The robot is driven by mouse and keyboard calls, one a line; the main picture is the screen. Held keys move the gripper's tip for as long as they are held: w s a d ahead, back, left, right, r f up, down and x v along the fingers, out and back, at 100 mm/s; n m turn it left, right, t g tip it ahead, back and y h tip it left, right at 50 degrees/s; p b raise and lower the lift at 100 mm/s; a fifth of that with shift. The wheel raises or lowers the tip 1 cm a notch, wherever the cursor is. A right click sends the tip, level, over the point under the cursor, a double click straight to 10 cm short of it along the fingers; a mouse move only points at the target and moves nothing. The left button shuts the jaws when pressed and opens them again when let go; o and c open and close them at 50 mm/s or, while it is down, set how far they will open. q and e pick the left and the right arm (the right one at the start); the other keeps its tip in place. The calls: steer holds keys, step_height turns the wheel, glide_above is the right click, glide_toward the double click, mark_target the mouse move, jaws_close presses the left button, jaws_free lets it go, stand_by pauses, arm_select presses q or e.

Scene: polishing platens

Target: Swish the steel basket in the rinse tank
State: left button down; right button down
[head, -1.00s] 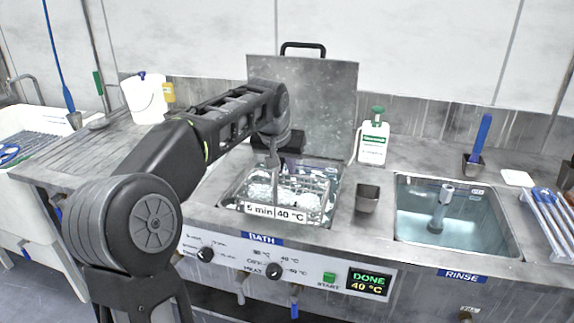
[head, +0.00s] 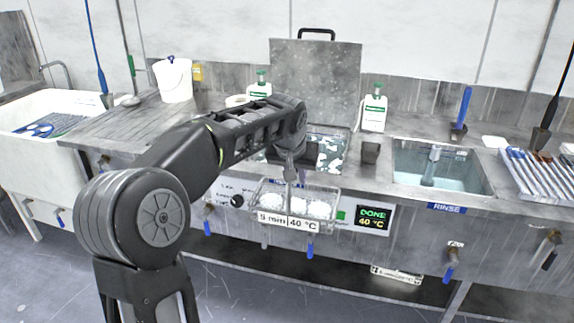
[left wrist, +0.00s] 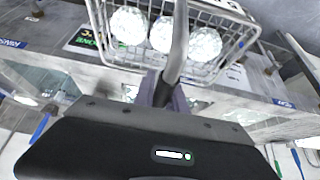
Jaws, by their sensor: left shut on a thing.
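The steel basket (head: 297,207) hangs from my left gripper (head: 291,150), which is shut on its upright handle. The basket holds several white, faceted round pieces and carries a tag reading "5 min 40 °C". It is in front of the bath's front panel in the head view. The left wrist view shows the basket (left wrist: 205,75) and its handle running into the jaws. The rinse tank (head: 440,175), marked RINSE, is to the right, with clear bluish water and an upright grey pipe in it. My right gripper is not in view.
The open bath (head: 330,150) lies behind the basket, its lid (head: 315,85) raised. A grey cup (head: 370,152) and a white bottle (head: 373,112) stand between bath and rinse tank. A ribbed metal rack (head: 540,175) lies right of the tank. A display (head: 374,218) reads DONE.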

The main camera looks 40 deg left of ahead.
arm_select(q)
steer(key=shift+m+h, duration=0.5)
steer(key=shift+m, duration=0.4)
steer(key=d+f, duration=0.2)
steer(key=d, duration=0.1)
steer(key=d+f, duration=0.2)
steer(key=d, duration=0.2)
steer(key=d+f, duration=0.3)
steer(key=d, duration=0.1)
steer(key=shift+s, duration=0.1)
steer(key=s+d+f+m, duration=0.1)
steer(key=d+f, duration=0.1)
steer(key=d, duration=0.3)
steer(key=s+d+f+m+h, duration=0.1)
steer(key=d+f, duration=0.1)
steer(key=d, duration=0.2)
steer(key=shift+s+d+f, duration=0.3)
steer(key=shift+d, duration=0.1)
